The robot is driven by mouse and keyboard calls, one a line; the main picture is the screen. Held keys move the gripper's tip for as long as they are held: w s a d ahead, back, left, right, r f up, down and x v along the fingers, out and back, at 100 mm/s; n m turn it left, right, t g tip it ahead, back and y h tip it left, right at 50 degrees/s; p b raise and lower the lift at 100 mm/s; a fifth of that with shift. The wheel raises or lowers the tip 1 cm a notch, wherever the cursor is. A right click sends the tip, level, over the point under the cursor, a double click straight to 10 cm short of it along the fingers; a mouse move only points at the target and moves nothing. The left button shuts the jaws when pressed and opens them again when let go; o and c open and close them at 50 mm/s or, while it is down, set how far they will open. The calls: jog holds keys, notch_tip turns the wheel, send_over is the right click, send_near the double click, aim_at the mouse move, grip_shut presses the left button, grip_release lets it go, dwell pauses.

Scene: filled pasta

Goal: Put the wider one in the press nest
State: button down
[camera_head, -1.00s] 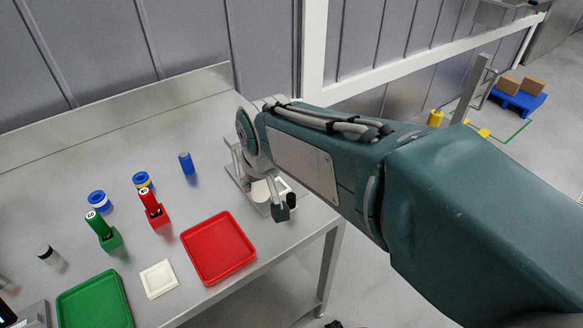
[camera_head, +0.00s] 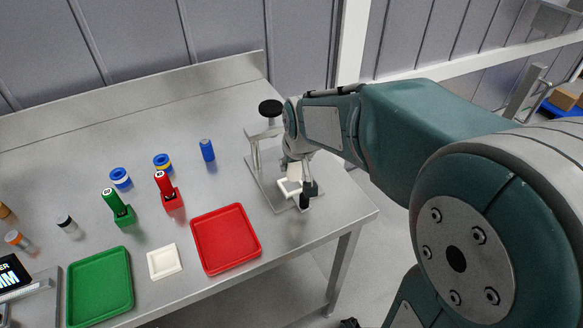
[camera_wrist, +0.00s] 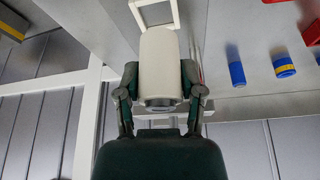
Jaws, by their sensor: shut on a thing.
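My gripper (camera_wrist: 160,88) is shut on a white cylinder (camera_wrist: 160,60) with a grey end, held between its two fingers in the wrist view. In the head view my gripper (camera_head: 299,180) is at the press (camera_head: 254,157), which has a black knob (camera_head: 270,108) and a metal base. The white square-framed nest (camera_head: 288,188) is partly hidden by my gripper. In the wrist view the nest's frame (camera_wrist: 174,12) shows just beyond the cylinder's far end; I cannot tell whether they touch.
A red tray (camera_head: 226,238), white square dish (camera_head: 164,261) and green tray (camera_head: 100,284) line the front.

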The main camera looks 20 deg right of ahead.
jog(key=w+f, duration=0.1)
jog(key=f, duration=0.1)
jog(key=w+f, duration=0.1)
jog(key=w, duration=0.1)
jog(key=shift+a+f, duration=0.1)
jog(key=shift+f, duration=0.3)
notch_tip(320, 180, down, 2)
jog(key=shift+w+f, duration=0.15)
jog(key=shift+f, duration=0.05)
jog(key=shift+d+f, duration=0.35)
jog(key=shift+f, duration=0.1)
jog(key=shift+c, duration=1)
grip_release()
jog(key=shift+a+f, duration=0.1)
jog(key=shift+a, duration=0.1)
